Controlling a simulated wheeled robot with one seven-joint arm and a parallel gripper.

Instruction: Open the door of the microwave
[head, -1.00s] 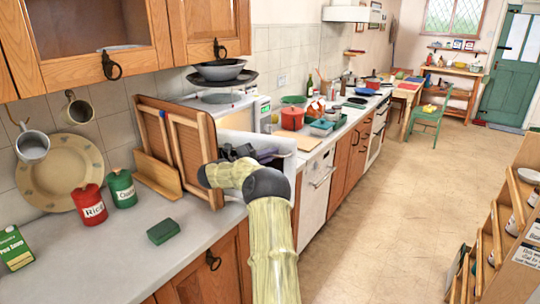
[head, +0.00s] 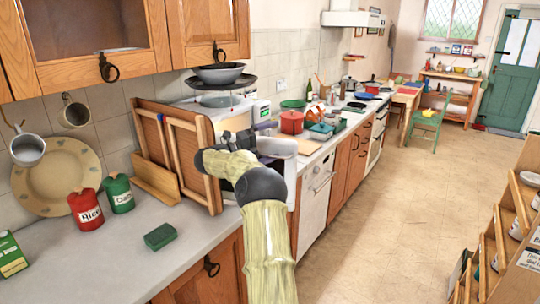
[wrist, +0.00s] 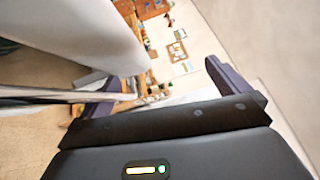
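The white microwave (head: 208,104) stands on the counter behind wooden boards, with a green display on its far side (head: 262,106). A white panel, apparently its door (head: 280,146), sticks out toward the room beyond my gripper, so it looks swung open. My arm hides part of it, and how wide it stands is hard to tell. My gripper (head: 265,142) is in front of the microwave. In the wrist view its purple fingers (wrist: 168,88) are wide apart. A shiny metal bar, likely the door handle (wrist: 45,94), reaches the left finger; contact is unclear.
Wooden boards (head: 185,150) lean just left of the microwave, close to my wrist. Pans (head: 220,76) are stacked on top of it. A red pot (head: 291,122) and other dishes stand on the counter beyond. The floor (head: 385,210) to the right is clear.

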